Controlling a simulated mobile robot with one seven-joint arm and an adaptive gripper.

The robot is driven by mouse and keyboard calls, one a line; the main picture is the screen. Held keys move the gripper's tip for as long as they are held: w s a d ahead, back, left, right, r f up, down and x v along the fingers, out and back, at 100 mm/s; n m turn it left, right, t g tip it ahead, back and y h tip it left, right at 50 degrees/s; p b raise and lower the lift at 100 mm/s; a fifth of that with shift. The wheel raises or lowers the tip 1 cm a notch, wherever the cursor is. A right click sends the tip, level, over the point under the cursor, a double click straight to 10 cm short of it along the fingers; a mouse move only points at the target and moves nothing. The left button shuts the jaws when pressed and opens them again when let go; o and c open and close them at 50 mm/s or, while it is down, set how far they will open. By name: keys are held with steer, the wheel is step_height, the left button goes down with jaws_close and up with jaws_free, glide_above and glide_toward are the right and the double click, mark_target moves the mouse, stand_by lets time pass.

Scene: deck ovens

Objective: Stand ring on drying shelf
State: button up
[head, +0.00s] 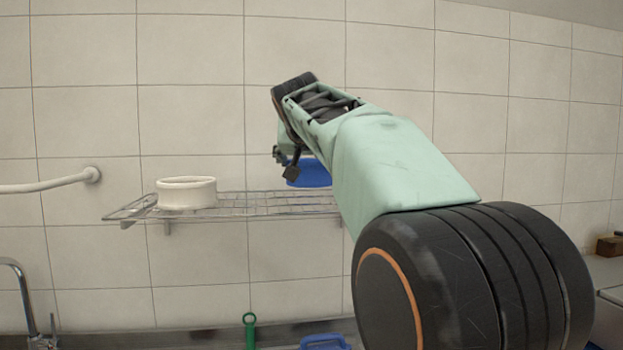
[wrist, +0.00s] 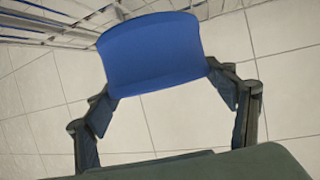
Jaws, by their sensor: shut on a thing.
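A blue ring (head: 309,175) is partly hidden behind my arm in the head view, at the right part of the wire drying shelf (head: 255,204). In the wrist view the blue ring (wrist: 150,48) sits between the two fingers of my gripper (wrist: 160,92), which is shut on it. My gripper (head: 291,163) also shows in the head view, above the shelf wires. The shelf wires (wrist: 55,22) show at the upper left of the wrist view, close to the ring. I cannot tell whether the ring touches the shelf.
A white ring (head: 187,193) stands at the left end of the shelf. The shelf between it and my gripper is clear. A white wall rail (head: 50,186) and a tap (head: 28,300) are at the left. A green-handled tool (head: 249,330) and a blue item (head: 325,342) are below.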

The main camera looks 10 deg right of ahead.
steer(key=shift+w+d+f, duration=0.1)
steer(key=shift+d+f, duration=0.05)
steer(key=shift+f, duration=0.8)
steer(key=shift+w+d+f, duration=0.1)
steer(key=shift+f, duration=0.8)
steer(key=shift+f+b, duration=0.1)
steer(key=shift+b, duration=0.25)
steer(key=o, duration=1.2)
steer(key=shift+f, duration=0.1)
steer(key=shift+o, duration=0.2)
steer(key=shift+s+r, duration=0.1)
steer(key=shift+r, duration=0.2)
steer(key=b+v, duration=0.3)
steer(key=v, duration=0.8)
steer(key=shift+s+a, duration=0.1)
steer(key=shift+s, duration=0.35)
